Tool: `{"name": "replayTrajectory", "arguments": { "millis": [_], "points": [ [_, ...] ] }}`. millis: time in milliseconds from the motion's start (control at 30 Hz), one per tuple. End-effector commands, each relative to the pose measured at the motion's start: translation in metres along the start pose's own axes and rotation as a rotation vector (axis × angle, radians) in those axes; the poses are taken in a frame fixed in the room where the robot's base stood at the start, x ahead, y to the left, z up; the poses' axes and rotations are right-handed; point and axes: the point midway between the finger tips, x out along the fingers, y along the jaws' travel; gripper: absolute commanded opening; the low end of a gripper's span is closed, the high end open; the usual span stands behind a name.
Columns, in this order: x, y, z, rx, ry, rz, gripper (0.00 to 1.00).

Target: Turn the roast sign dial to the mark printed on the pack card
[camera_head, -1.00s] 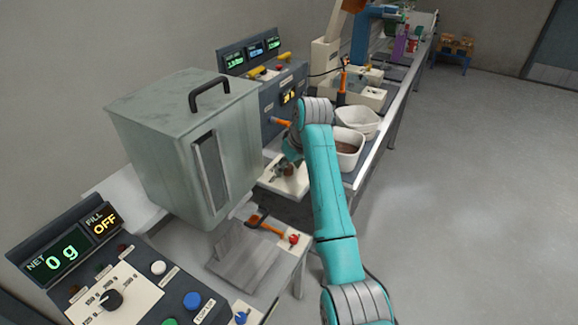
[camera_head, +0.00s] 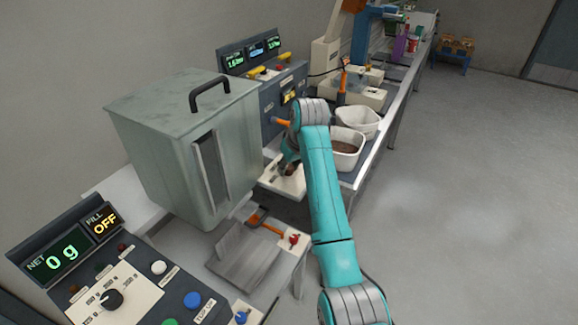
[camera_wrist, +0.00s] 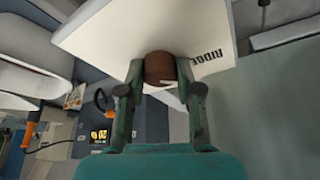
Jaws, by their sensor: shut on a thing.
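The roast sign dial is a round brown knob (camera_wrist: 160,68) on a white board (camera_wrist: 110,40); black lettering, partly readable as "RIDGE", is upside down beside it in the wrist view. My gripper (camera_wrist: 160,85) is shut on the knob, with one finger on each side. A pale pointer shows just below the knob, between the fingers. In the head view the white board (camera_head: 284,184) lies beyond the grey hopper, and my gripper (camera_head: 288,160) is over it, the knob mostly hidden. I cannot clearly identify the pack card.
A large grey hopper (camera_head: 180,150) stands left of my arm. A control panel with an orange lever (camera_head: 282,121) is just behind my gripper. White tubs (camera_head: 357,120) stand to the right on the bench. A weighing panel (camera_head: 110,290) fills the front left. Open floor lies right.

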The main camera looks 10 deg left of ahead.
Motion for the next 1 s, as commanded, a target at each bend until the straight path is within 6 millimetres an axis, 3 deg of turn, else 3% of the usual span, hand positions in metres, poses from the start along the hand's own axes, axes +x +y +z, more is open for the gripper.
{"name": "replayTrajectory", "arguments": {
  "millis": [1000],
  "points": [
    [0.0007,-0.0041,-0.0018,0.767,0.0,0.318,0.0]
  ]
}}
